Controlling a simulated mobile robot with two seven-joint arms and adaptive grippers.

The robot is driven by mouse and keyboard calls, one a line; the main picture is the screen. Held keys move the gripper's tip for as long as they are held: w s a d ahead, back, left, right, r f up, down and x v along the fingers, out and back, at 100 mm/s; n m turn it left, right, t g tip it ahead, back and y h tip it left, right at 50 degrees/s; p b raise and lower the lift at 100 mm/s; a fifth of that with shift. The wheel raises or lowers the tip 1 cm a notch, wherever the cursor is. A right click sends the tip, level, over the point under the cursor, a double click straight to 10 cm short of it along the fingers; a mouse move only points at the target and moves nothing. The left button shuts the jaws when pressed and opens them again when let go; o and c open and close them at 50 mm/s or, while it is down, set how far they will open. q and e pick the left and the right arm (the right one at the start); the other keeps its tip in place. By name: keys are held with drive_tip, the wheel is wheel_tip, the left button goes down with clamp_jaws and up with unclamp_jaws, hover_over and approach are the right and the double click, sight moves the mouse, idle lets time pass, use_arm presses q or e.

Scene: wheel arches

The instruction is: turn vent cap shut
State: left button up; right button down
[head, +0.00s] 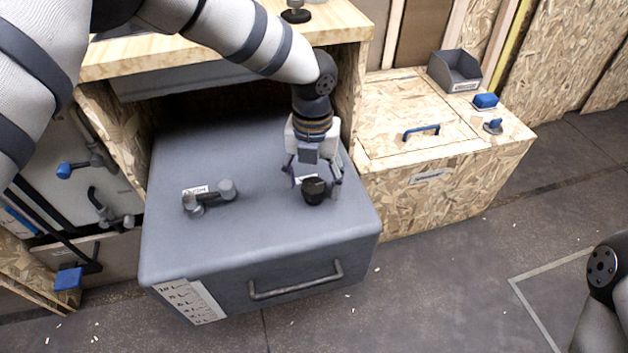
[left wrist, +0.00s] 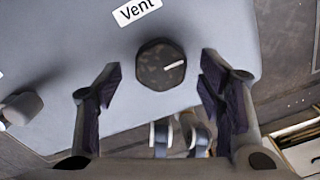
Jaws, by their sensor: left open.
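The vent cap (head: 314,191) is a black faceted knob on top of the grey tank (head: 262,235). In the left wrist view the cap (left wrist: 161,65) shows a pale pointer mark toward its right side, and a white "Vent" label (left wrist: 136,10) lies beside it. My left gripper (head: 314,184) points down at the cap, its fingers on either side. In the left wrist view the open fingers (left wrist: 160,85) stand apart from the cap, with a gap on both sides. My right gripper is out of view.
A grey pipe fitting (head: 208,196) with a label stands left of the cap. A handle (head: 296,283) is on the tank's front. A wooden shelf (head: 345,20) overhangs behind. A wooden box (head: 390,140) with a blue handle (head: 421,132) stands to the right.

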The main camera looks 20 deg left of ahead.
use_arm(q)
drive_tip(key=shift+f, duration=0.4)
drive_tip(key=c, duration=1.1)
drive_tip(key=shift+c, duration=0.2)
